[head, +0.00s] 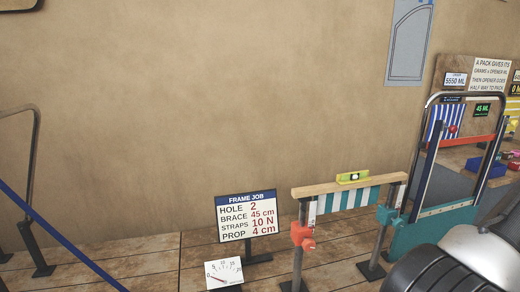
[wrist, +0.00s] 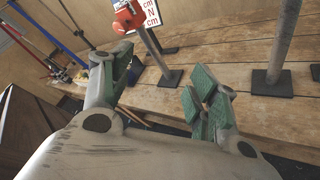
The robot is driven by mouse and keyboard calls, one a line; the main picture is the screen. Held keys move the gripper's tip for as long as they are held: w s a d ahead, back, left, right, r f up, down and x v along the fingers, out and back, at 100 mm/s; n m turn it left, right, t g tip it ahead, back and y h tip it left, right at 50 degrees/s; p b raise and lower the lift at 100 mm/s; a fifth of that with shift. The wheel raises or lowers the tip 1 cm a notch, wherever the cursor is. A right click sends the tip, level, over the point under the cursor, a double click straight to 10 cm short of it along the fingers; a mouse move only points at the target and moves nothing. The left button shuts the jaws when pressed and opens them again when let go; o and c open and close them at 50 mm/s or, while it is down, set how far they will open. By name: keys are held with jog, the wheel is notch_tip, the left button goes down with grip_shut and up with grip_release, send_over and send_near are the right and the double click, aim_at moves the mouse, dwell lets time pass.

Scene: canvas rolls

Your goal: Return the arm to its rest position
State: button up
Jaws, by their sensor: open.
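My gripper (wrist: 158,98) shows in the wrist view with its two green-padded fingers spread apart and nothing between them. It is over the wooden plank floor, in front of the posts of the frame stand. In the head view the fingers are out of sight; a grey and black part of my arm shows at the lower right corner. The frame stand's wooden beam (head: 345,187) rests across two posts, with a yellow-green level (head: 353,177) on top and a striped cloth under it. A red clamp (head: 302,236) and a teal clamp (head: 388,216) are on the posts.
A FRAME JOB sign (head: 247,216) and a dial gauge (head: 224,273) stand left of the frame. A trolley-like metal frame (head: 447,165) stands right, before a bench with a blue bin (head: 486,169). A rail and blue bar are at far left. The wall behind is mostly bare.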

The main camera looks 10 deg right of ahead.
jog(key=s+a+r+n+g+h, duration=0.25)
jog(key=r+n+g, duration=0.45)
jog(key=n, duration=0.5)
jog(key=s+a+r+n+g+h, duration=0.1)
jog(key=s+a+r+n+g, duration=0.25)
jog(key=r+n+g, duration=0.6)
jog(key=w+a+r+n+t+h, duration=0.1)
jog(key=a+r+n+t+h, duration=0.1)
jog(key=a+r+n+t, duration=0.2)
jog(key=w+a+r+n+t+h, duration=0.1)
jog(key=a+r+n+t+h, duration=0.2)
jog(key=r+n, duration=0.8)
jog(key=shift+w+a+n+t+h, duration=0.35)
jog(key=shift+a+t, duration=0.7)
jog(key=shift+d, duration=0.1)
